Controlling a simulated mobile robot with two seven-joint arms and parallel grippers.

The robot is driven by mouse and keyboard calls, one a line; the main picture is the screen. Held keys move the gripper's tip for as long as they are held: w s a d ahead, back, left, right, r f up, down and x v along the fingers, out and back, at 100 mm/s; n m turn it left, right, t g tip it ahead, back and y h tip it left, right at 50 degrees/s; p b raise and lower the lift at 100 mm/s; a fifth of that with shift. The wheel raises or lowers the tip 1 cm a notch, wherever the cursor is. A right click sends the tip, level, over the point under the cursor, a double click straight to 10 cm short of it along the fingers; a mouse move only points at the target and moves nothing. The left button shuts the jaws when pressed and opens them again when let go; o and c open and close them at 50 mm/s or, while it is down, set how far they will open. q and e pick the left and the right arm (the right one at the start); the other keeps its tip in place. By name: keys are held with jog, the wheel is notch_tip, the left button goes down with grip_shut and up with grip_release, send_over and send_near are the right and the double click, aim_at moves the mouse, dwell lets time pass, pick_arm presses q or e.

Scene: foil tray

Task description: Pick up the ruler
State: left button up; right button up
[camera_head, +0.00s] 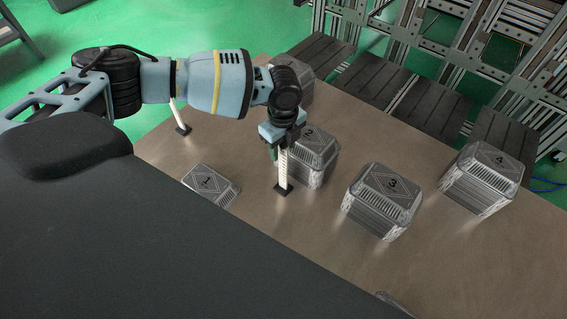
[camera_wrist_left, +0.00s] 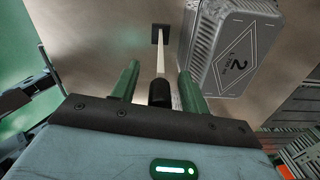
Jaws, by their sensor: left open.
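The ruler (camera_head: 283,168) looks like a pale upright strip with markings on a small black foot, standing on the brown table. My left gripper (camera_head: 281,143) is at its upper end, pointing down, and hides its top in the head view. In the left wrist view the ruler (camera_wrist_left: 160,62) runs from its black foot to a dark upper end between the two green fingers of my left gripper (camera_wrist_left: 161,70). The fingers are open, with a gap visible on each side of it. Whether a finger touches it cannot be told. My right gripper is not in view.
Grey box 2 (camera_head: 316,159) stands close to the right of the ruler; it also shows in the wrist view (camera_wrist_left: 232,45). Boxes 1 (camera_head: 211,185), 3 (camera_head: 383,199) and 4 (camera_head: 482,180) stand around on the table (camera_head: 330,240). Another pale post (camera_head: 179,113) stands at left.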

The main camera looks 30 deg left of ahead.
pick_arm(q)
jog(key=shift+c, duration=0.5)
grip_shut()
jog(key=shift+r, duration=0.15)
